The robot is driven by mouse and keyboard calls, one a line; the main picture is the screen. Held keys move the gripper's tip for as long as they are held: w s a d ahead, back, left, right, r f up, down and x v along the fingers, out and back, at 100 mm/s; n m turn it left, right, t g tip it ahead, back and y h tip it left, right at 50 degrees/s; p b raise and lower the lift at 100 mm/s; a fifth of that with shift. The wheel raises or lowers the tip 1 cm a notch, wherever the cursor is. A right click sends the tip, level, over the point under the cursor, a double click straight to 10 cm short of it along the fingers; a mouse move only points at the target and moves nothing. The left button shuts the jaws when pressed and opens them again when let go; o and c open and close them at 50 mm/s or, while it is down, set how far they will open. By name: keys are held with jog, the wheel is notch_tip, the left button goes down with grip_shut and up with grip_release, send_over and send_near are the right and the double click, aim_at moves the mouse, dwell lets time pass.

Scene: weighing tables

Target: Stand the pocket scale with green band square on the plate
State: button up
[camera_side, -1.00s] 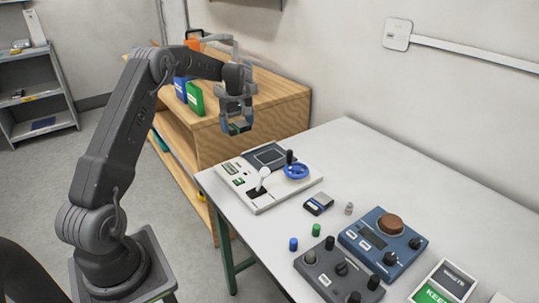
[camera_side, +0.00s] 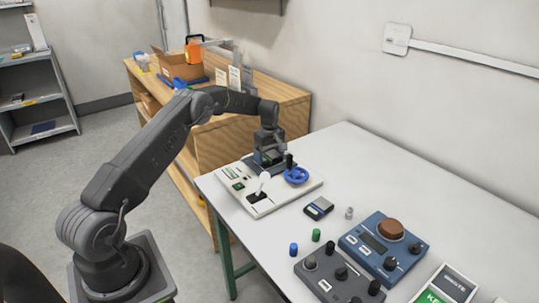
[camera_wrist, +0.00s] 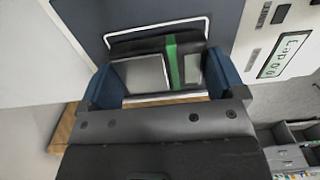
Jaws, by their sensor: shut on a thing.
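My gripper (camera_side: 268,155) is low over the dark plate of the white instrument (camera_side: 255,207), shut on the pocket scale with green band. In the wrist view the blue fingers of my gripper (camera_wrist: 163,84) clasp this pocket scale (camera_wrist: 148,72) from both sides; its green band runs down right of the silvery pan. The plate (camera_wrist: 85,12) lies behind it, with a white outline partly hidden by the scale. The scale looks roughly in line with the outline. I cannot tell whether its bottom touches the plate.
A white lever (camera_side: 264,180) and a blue handwheel (camera_side: 296,175) stand close to the plate. Another pocket scale (camera_side: 318,208) lies on the table. Two control boxes (camera_side: 384,238) (camera_side: 338,277) stand farther right. The table's back right is clear.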

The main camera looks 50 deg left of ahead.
jog(key=shift+f, duration=0.15)
jog(key=o, duration=0.7)
jog(key=shift+o, duration=0.2)
